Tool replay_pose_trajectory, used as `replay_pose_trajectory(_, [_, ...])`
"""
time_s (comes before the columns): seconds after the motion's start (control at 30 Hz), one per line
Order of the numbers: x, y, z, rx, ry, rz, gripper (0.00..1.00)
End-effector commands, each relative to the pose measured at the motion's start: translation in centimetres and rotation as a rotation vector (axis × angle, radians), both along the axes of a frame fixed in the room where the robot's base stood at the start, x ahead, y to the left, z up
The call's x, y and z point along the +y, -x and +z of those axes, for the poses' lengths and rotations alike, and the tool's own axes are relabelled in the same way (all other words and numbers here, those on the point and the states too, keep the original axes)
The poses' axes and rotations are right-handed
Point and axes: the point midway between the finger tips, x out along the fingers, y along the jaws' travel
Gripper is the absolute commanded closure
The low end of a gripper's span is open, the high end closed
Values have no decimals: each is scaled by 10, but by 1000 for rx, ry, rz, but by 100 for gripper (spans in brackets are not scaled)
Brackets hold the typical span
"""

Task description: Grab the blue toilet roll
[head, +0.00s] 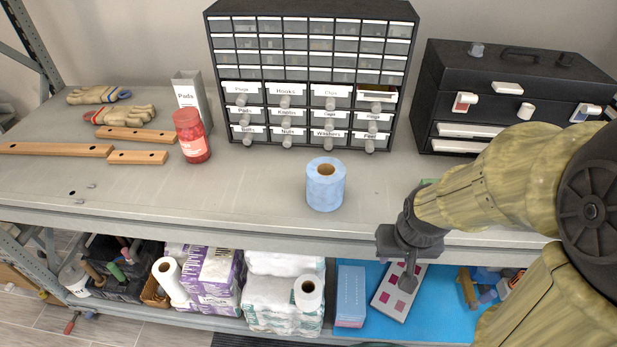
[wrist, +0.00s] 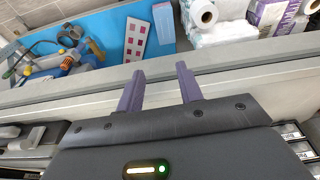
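The blue toilet roll (head: 325,190) stands upright on the grey upper shelf (head: 250,200), in front of the drawer cabinet. In the head view my gripper (head: 408,278) is to the right of the roll and in front of the shelf's front edge, pointing down and apart from the roll. In the wrist view my gripper (wrist: 158,72) shows two purple fingers spread apart with nothing between them. The blue roll is not seen in the wrist view.
The drawer cabinet (head: 310,80) stands behind the roll, and a black toolbox (head: 500,95) is at the right. The shelf around the blue roll is clear.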

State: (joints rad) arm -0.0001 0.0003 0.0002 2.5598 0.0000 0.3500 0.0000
Motion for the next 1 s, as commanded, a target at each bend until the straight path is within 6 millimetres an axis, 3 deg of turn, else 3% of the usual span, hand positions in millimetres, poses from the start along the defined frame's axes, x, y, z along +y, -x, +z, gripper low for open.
replay_pose_trajectory(0.33, [0, 0, 0, 0, 0, 0, 62])
replay_pose_trajectory(0.53, [7, 3, -5, 41, 24, 72, 22])
replay_pose_trajectory(0.67, [21, 11, -18, 146, 93, 252, 0])
replay_pose_trajectory(0.87, [34, 23, -36, 370, 311, 644, 0])
replay_pose_trajectory(1.0, [38, 21, -41, 510, 519, 913, 0])
